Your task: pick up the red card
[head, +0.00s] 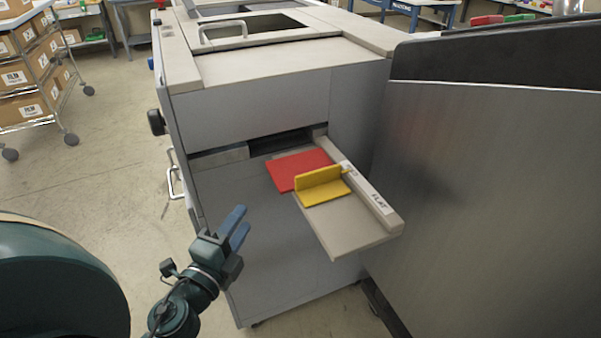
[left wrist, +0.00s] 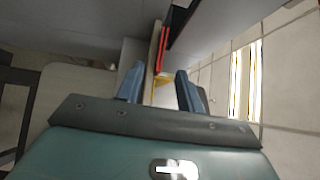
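The red card (head: 292,168) lies flat on the tray (head: 345,236) that juts out of the grey machine, near the slot. A yellow L-shaped piece (head: 324,186) stands on the tray, by the card's near edge. My left gripper (head: 240,220) is left of the tray, apart from it, fingers pointing up and right. In the left wrist view its fingers (left wrist: 158,76) are spread with nothing held. Beyond them the red card (left wrist: 163,50) shows as a thin edge, with yellow (left wrist: 161,80) below it. My right gripper is not in view.
A rail marked FLAT (head: 370,190) runs along the tray's right side. A large metal panel (head: 480,200) stands close to the right. The machine (head: 250,110) rises behind the tray. A cart of boxes (head: 30,80) is far left; floor between is open.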

